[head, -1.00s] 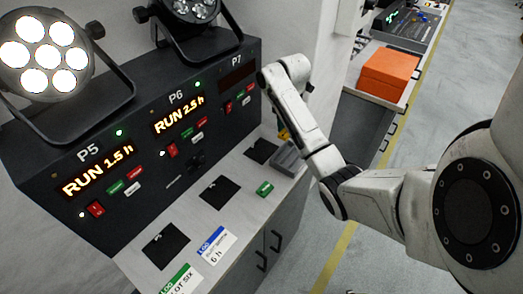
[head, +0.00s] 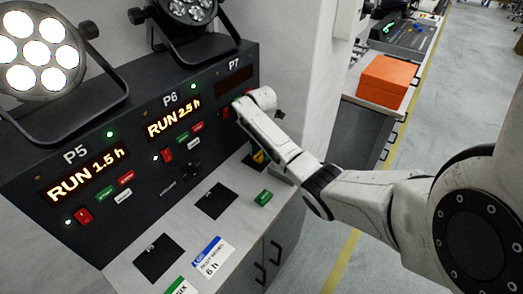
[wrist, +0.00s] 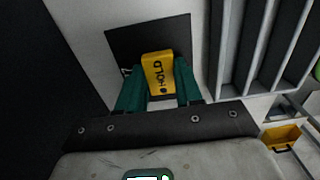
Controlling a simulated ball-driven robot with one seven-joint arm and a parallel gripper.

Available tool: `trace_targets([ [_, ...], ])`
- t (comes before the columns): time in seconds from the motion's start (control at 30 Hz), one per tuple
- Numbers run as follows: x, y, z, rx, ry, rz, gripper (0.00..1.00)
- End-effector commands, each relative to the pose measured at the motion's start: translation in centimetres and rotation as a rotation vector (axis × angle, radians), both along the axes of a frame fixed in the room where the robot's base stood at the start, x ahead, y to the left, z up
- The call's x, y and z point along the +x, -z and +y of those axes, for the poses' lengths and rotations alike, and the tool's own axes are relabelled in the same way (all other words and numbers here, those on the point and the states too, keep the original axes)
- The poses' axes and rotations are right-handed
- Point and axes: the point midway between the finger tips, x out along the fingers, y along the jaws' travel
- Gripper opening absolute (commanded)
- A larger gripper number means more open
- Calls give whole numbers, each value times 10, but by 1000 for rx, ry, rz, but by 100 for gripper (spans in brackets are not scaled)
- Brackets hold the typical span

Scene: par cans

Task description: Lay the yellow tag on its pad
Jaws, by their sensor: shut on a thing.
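The yellow tag (wrist: 158,72), marked HOLD, is between the green fingers of my gripper (wrist: 160,85) in the wrist view. My gripper is shut on it. A dark square pad (wrist: 122,42) shows behind and around the tag; I cannot tell whether the tag touches it. My arm hides most of that spot.
Two more black pads lie on the counter, below P6 (head: 216,200) and P5 (head: 158,257). A green block (head: 263,197) and a blue-and-white card (head: 212,257) lie nearby. A grey slotted holder (wrist: 232,55) stands right of the pad; a yellow item (wrist: 282,136) lies lower right.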

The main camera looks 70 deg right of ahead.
Motion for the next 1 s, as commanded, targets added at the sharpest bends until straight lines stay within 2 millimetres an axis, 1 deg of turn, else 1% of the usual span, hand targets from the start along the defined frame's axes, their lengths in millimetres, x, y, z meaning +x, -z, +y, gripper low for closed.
trace_targets([
  [0.33,0,4,0,0,-1,0,6],
  [0.37,0,4,0,0,-1,0,36],
  [0.6,0,3,0,0,-1,0,59],
  [0.63,0,3,0,0,-1,-1,60],
  [0.87,0,2,0,0,-1,-1,60],
  [1.0,1,-7,0,-2,-1,-3,60],
])
